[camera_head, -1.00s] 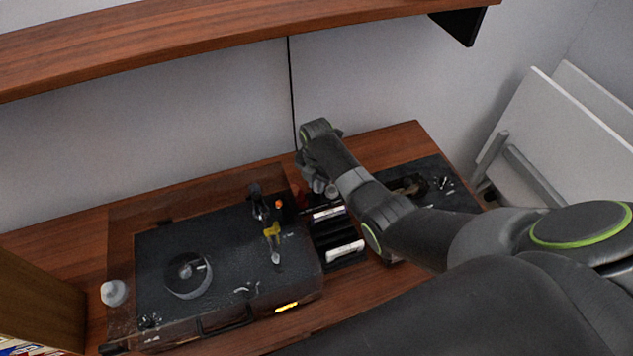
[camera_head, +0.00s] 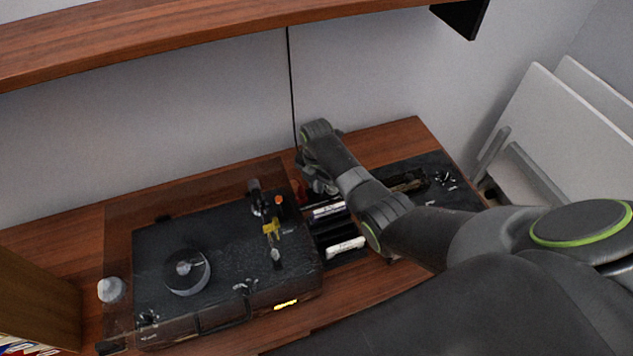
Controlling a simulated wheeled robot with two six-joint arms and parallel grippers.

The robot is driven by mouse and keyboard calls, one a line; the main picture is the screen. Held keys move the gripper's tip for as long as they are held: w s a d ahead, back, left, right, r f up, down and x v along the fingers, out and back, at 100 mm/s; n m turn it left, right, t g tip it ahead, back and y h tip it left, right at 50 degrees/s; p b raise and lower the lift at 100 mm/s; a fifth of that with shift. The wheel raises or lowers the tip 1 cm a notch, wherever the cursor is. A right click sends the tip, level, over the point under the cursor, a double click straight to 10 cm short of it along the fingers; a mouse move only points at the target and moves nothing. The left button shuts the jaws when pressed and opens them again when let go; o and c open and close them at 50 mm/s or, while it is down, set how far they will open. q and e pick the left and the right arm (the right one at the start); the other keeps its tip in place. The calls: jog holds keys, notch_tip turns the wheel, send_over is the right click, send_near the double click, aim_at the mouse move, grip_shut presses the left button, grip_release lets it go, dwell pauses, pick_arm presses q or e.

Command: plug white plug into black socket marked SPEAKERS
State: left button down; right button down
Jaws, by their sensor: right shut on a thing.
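My right arm (camera_head: 390,215) reaches in from the right, over the wooden surface towards the wall. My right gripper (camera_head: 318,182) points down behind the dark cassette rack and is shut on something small. I cannot make out what it holds, because the wrist and fingers cover it. I cannot pick out the white plug or the black socket marked SPEAKERS in this view. A small red thing (camera_head: 300,193) shows just left of the gripper, apart from or touching it, I cannot tell. My left gripper is not in view.
A black turntable (camera_head: 220,235) under a clear cover stands left of the gripper. A wooden shelf (camera_head: 200,30) hangs above. A black cable (camera_head: 291,90) runs down the wall.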

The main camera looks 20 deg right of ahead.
jog(key=shift+f, duration=0.1)
dwell(0.3)
jog(key=c, duration=0.9)
grip_release()
jog(key=shift+o, duration=0.2)
notch_tip(320, 180, up, 5)
jog(key=p, duration=0.5)
